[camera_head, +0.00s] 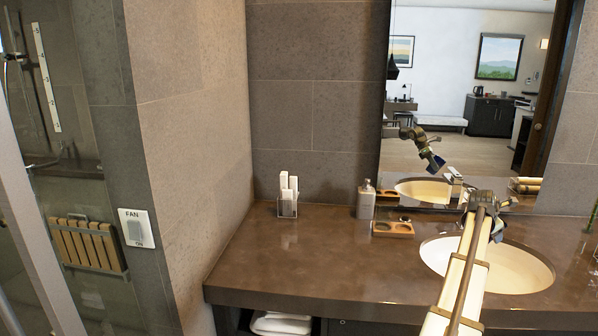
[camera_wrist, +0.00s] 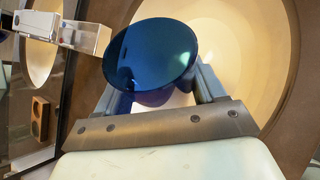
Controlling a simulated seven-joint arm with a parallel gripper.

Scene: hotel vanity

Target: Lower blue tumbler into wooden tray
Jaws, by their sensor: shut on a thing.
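The blue tumbler (camera_wrist: 152,55) is between the fingers of my gripper (camera_wrist: 165,88), which is shut on it. Its round, dark blue end faces the wrist camera. In the head view, my arm hides most of the gripper and tumbler, which are over the sink area, right of the tray. The mirror shows a reflection of the arm with something blue at its end. The wooden tray (camera_head: 393,229) lies on the counter left of the sink, with round recesses in its top. The tumbler is apart from the tray and held above the counter.
The sink (camera_head: 527,272) is a cream basin in the brown counter (camera_head: 300,258). A faucet (camera_wrist: 85,38) stands close to the tumbler in the wrist view. A grey bottle (camera_head: 366,200) stands just left of the tray. A holder with white items (camera_head: 288,208) is farther left. The front-left counter is clear.

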